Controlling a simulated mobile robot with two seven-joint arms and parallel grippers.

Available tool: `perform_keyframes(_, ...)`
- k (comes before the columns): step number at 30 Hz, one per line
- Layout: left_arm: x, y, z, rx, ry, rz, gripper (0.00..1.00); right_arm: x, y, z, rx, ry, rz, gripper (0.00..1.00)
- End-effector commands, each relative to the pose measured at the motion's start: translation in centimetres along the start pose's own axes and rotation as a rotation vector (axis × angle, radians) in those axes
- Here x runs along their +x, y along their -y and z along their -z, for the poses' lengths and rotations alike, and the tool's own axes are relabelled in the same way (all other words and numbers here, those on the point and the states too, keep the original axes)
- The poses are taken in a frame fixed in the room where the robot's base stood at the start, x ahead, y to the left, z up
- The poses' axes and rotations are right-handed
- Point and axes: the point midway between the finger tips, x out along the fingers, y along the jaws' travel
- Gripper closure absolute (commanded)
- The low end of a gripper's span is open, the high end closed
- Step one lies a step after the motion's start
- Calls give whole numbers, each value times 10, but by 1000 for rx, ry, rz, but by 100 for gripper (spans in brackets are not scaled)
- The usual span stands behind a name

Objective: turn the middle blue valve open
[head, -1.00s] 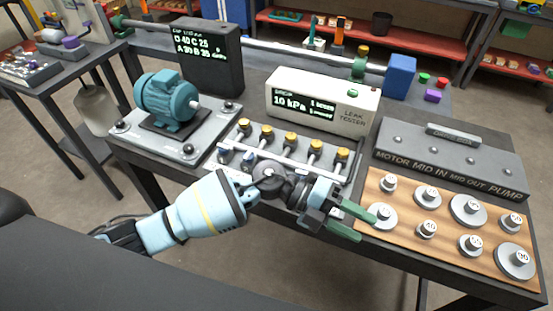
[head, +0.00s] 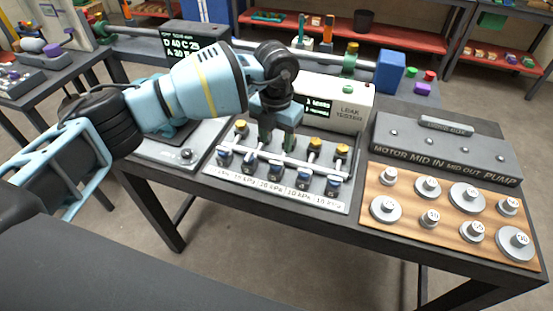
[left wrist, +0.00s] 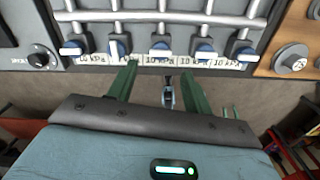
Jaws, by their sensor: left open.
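The middle blue valve (head: 276,170) is one of several blue-handled valves in a row at the front of the grey manifold panel, above a white label strip. My left gripper (head: 277,142) hangs over the panel, behind that valve in the head view, with its green fingers pointing down. In the left wrist view, the middle valve (left wrist: 160,48) lies ahead of and between the two spread green fingers (left wrist: 159,68). The fingers look apart from it, and nothing is between them. My right gripper is out of view.
Yellow-topped fittings (head: 342,150) and pipes rise behind the valves. A leak tester (head: 350,98) stands at the back. A wooden board with weights (head: 385,209) is at the right. Neighbouring blue valves (head: 249,163) (head: 304,179) stand close on both sides.

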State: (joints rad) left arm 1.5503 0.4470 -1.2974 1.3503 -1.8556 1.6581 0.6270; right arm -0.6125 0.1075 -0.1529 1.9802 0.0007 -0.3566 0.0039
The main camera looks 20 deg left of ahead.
Motion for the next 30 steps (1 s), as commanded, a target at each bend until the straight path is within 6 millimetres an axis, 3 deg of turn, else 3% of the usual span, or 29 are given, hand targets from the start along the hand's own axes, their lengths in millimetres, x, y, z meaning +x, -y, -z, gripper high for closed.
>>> perform_keyframes(16, 69, 2, 1, 2, -4, 3, 50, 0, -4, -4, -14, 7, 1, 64)
perform_keyframes(29, 77, 2, 1, 3, -1, 4, 50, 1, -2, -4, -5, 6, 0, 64)
perform_keyframes(30, 77, 2, 1, 3, -1, 4, 55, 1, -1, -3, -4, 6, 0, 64)
